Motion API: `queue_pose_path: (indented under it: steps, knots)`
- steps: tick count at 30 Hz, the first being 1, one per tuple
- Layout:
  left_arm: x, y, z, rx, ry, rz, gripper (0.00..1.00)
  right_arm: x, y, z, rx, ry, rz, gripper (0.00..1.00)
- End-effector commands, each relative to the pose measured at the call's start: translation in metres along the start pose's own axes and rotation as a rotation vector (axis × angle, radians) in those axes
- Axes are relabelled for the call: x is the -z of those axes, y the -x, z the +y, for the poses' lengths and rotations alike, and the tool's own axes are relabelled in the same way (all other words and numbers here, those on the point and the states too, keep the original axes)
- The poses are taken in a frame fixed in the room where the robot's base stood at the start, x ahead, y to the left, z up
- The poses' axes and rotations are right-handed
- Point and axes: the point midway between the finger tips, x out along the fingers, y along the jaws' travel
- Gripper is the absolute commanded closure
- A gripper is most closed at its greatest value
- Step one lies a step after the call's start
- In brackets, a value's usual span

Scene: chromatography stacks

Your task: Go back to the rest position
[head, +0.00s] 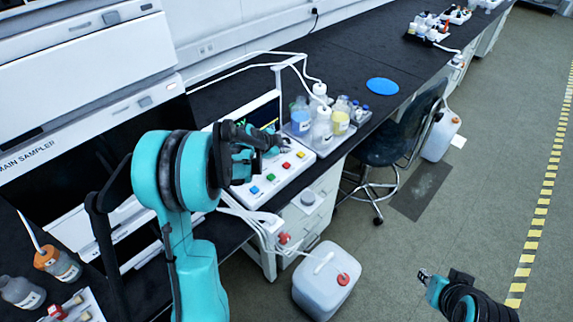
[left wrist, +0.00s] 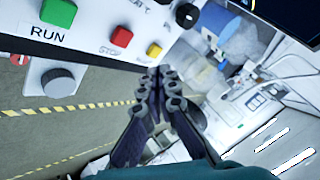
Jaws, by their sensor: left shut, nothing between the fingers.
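My left gripper (head: 280,146) is over the white control panel (head: 262,200) on the bench, its fingers shut and empty. In the left wrist view the closed fingertips (left wrist: 158,74) are near the panel's edge, beside the yellow button (left wrist: 154,50); I cannot tell whether they touch the panel. The panel carries a green button (left wrist: 58,12) marked RUN and a red button (left wrist: 122,37) marked STOP. A blue button (head: 269,177) also shows in the head view. My right gripper (head: 425,276) is low at the bottom right, over the floor; its finger opening is too small to judge.
A tray of bottles (head: 325,145) stands right behind the panel. A blue disc (head: 382,86) lies further along the bench. A white canister (head: 327,282) stands on the floor in front, and a dark chair (head: 395,135) is by the bench. Orange-capped bottle (head: 62,264) stands at lower left.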

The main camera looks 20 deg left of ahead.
Motion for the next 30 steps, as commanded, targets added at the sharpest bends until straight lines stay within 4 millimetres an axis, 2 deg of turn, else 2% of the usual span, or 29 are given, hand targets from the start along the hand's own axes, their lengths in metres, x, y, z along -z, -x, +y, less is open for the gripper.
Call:
queue_pose_path:
  steps: [11, 14, 17, 20, 24, 30]
  knots:
    - [0.000, 0.000, 0.000, 0.000, 0.001, 0.000, 1.00, 0.000, 0.000, 0.000, 0.000, 0.000, 0.000, 0.71]
    - [0.007, 0.007, 0.004, -0.005, 0.019, -0.004, 1.00, 0.000, 0.000, 0.000, 0.000, 0.000, 0.000, 0.71]
    - [0.024, 0.026, 0.015, -0.016, 0.075, -0.019, 1.00, 0.000, 0.000, 0.000, 0.000, 0.000, 0.000, 0.71]
    - [0.047, 0.057, 0.035, -0.030, 0.173, -0.045, 1.00, 0.000, 0.000, 0.000, 0.000, 0.000, 0.000, 0.71]
    - [0.073, 0.105, 0.073, -0.039, 0.332, -0.092, 1.00, 0.000, 0.000, 0.000, 0.000, 0.000, 0.000, 0.71]
    - [0.088, 0.167, 0.134, -0.023, 0.557, -0.156, 1.00, 0.000, 0.000, 0.000, 0.000, 0.000, 0.000, 0.71]
